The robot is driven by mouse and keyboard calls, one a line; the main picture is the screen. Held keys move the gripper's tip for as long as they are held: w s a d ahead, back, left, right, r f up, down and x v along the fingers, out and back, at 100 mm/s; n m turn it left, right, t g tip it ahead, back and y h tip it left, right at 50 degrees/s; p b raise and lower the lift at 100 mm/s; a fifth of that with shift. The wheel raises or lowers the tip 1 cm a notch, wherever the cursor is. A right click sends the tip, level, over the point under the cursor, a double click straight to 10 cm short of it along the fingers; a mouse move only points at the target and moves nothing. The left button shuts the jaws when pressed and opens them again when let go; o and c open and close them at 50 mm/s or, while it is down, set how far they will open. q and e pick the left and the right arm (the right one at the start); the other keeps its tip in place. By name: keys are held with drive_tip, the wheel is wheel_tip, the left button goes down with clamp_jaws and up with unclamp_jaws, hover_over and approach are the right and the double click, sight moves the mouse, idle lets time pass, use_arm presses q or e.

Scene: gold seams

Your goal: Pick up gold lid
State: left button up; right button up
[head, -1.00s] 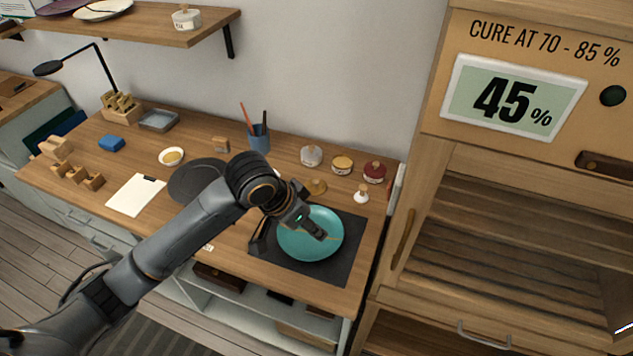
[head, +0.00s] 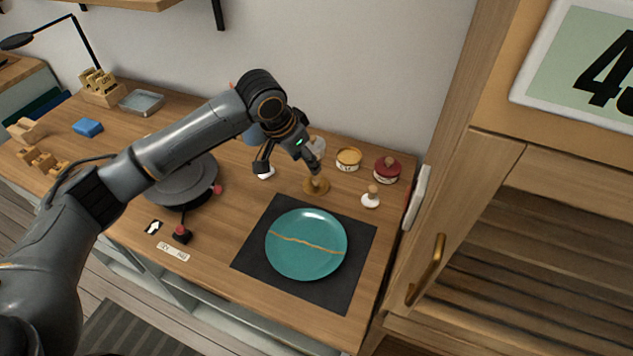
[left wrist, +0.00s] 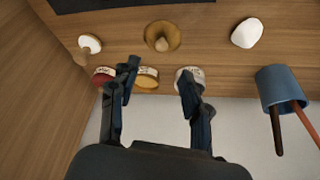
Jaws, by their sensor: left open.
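The gold lid (head: 316,186) is a round brass-coloured disc with a knob, lying on the wooden table just behind the dark mat. In the left wrist view the gold lid (left wrist: 162,38) lies knob up near the top centre, past my fingertips. My left gripper (head: 288,164) is open and empty, above the table beside the lid, with one finger close to the knob in the head view. In the left wrist view the two fingers of my left gripper (left wrist: 158,80) are spread, with a gap to the lid. My right gripper is not in view.
A teal plate with a gold seam (head: 306,256) lies on the dark mat (head: 350,292). A yellow jar (head: 348,158), a red jar (head: 387,170) and a white jar (left wrist: 190,75) stand behind. A wood-knobbed white piece (head: 371,200), a blue cup (left wrist: 278,86) and a cabinet (head: 455,200) are near.

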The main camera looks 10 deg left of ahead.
sight(316, 179)
use_arm(q)
drive_tip(key=x, duration=0.3)
drive_tip(key=shift+w+f, duration=0.1)
drive_tip(key=shift+w, duration=0.05)
drive_tip(key=shift+p+x, duration=0.35)
drive_tip(key=shift+x, duration=0.55)
drive_tip(key=x, duration=0.3)
drive_tip(key=shift+f+p, duration=0.35)
drive_tip(key=shift+p, duration=0.05)
drive_tip(key=shift+w+f, duration=0.1)
drive_tip(key=shift+f, duration=0.2)
drive_tip(key=shift+c, duration=0.4)
drive_tip(key=c, duration=0.7)
drive_tip(key=shift+c, duration=0.9)
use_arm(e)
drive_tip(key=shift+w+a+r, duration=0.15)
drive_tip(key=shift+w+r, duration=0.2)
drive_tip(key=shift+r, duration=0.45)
